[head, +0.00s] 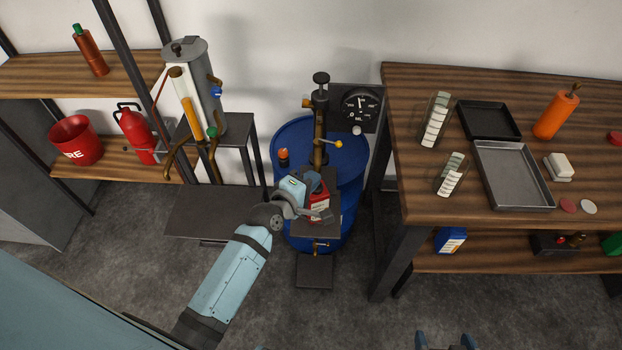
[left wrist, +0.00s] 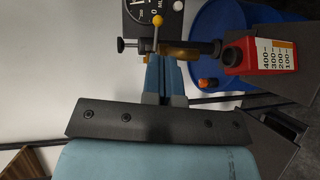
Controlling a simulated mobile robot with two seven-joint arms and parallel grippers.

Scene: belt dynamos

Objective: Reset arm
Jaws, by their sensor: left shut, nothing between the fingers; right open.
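My left arm reaches in from the lower left in the head view. My left gripper (head: 314,184) is by the brass pump column (head: 320,135) over the blue drum (head: 352,185). In the left wrist view its fingers (left wrist: 164,78) are together with nothing between them. A red container with a white measuring scale (left wrist: 262,55) stands beside the fingers, apart from them in that picture; it also shows in the head view (head: 319,203), partly hidden by my wrist. A yellow-knobbed lever (head: 338,144) projects from the column. My right gripper (head: 445,343) is open at the bottom edge, mostly cut off.
A round gauge (head: 361,106) is on the wall behind the drum. A wooden bench (head: 420,205) with trays and an orange bottle (head: 556,113) stands right. A grey cylinder apparatus (head: 190,70) and shelves with a fire extinguisher (head: 136,135) stand left. The floor in front is clear.

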